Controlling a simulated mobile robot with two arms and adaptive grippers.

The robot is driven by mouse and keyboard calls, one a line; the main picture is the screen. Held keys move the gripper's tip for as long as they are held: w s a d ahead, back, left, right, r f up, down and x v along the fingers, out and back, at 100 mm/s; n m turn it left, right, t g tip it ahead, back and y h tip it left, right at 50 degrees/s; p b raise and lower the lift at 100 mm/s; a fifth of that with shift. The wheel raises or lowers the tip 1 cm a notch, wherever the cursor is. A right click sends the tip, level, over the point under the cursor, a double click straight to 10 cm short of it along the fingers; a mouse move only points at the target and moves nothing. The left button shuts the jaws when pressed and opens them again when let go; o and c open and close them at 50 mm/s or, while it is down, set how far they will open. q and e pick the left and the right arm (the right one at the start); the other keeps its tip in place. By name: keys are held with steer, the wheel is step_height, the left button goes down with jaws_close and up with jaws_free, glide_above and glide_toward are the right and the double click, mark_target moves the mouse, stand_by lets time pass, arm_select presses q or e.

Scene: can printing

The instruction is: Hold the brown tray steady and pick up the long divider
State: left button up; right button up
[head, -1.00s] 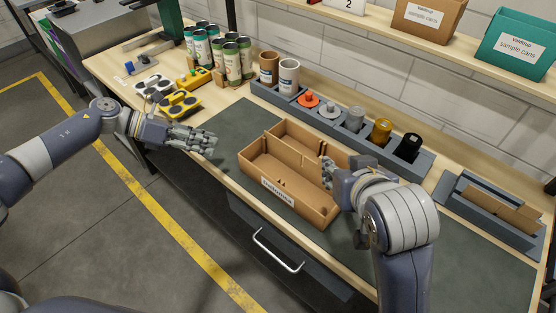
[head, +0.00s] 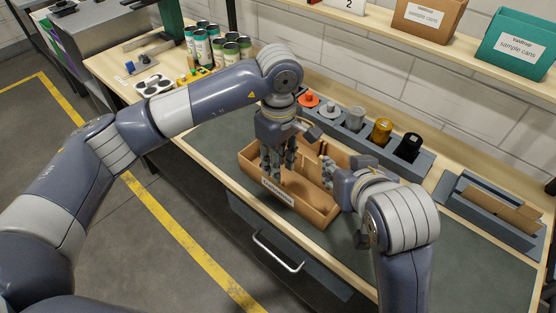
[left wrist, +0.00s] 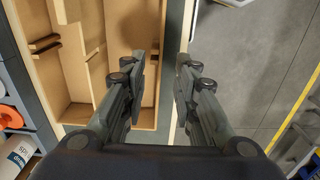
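The brown tray (head: 320,211) stands on the dark mat with a white label on its front. It also shows in the left wrist view (left wrist: 75,117), with a lengthwise brown panel (left wrist: 97,72) inside. Long brown pieces (head: 500,209) also stand in the grey holder at the right; I cannot tell which is the long divider. My left gripper (head: 278,166) points down over the tray's left front part. Its fingers (left wrist: 161,90) are apart, with the tray's edge between them in view; contact is unclear. My right gripper (head: 327,172) is at the tray's right end, fingertips partly hidden.
A grey rack (head: 330,122) with colored parts runs behind the tray. Several printed cans (head: 202,47) stand at the back left. The grey holder (head: 480,222) stands at the right. The mat's right front is clear.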

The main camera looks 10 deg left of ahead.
mark_target(278, 197)
arm_select(q)
step_height(278, 197, down, 10)
steer(key=shift+f, duration=0.25)
stand_by(0.3)
jaws_close()
